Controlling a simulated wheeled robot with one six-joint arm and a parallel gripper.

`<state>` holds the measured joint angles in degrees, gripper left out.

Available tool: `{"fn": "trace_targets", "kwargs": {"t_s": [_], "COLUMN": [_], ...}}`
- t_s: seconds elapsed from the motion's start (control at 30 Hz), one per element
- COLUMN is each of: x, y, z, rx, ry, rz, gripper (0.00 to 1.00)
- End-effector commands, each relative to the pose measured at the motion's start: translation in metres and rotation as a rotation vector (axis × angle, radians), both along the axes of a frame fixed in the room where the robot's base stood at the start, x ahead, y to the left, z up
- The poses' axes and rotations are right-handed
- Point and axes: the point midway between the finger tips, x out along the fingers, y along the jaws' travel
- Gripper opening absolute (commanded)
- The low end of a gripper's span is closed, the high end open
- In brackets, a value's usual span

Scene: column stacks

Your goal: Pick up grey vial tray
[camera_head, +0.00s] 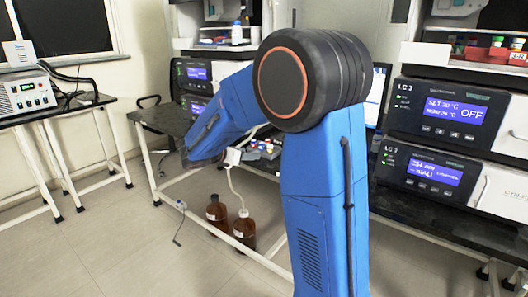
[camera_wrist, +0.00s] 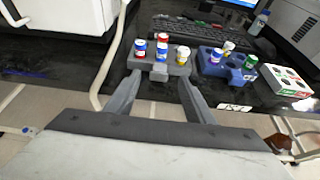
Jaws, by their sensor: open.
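The grey vial tray (camera_wrist: 172,69) lies on the dark bench in the wrist view. My gripper (camera_wrist: 158,80) is open and empty. Its two fingers reach up toward the tray's near edge, one toward each side. I cannot tell whether the fingertips touch the tray. In the head view my arm covers much of that bench area, and I cannot make out the tray clearly.
A blue vial rack (camera_wrist: 235,72) with several vials stands just right of the tray. A white box (camera_wrist: 286,82) lies farther right. A keyboard (camera_wrist: 215,35) lies behind. Brown bottles (camera_head: 244,229) stand on the floor beneath the bench.

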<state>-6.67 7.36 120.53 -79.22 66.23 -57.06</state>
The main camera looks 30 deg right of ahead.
Motion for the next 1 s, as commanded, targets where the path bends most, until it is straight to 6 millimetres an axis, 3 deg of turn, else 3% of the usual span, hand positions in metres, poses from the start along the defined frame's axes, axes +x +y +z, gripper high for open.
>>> {"fn": "trace_targets", "kwargs": {"t_s": [0.23, 0.47, 0.5, 0.7, 1.0], "x": [0.011, 0.012, 0.012, 0.012, 0.012], "y": [-0.028, -0.03, -0.03, -0.03, -0.03], "z": [-0.013, -0.014, -0.014, -0.014, -0.011], "rx": [0.0, 0.0, 0.0, 0.0, -0.001], "ry": [0.001, 0.0, 0.0, 0.0, -0.001], "rz": [-0.003, -0.001, -0.001, -0.001, 0.0], "gripper": [0.48, 0.48, 0.46, 0.03, 0.03]}}
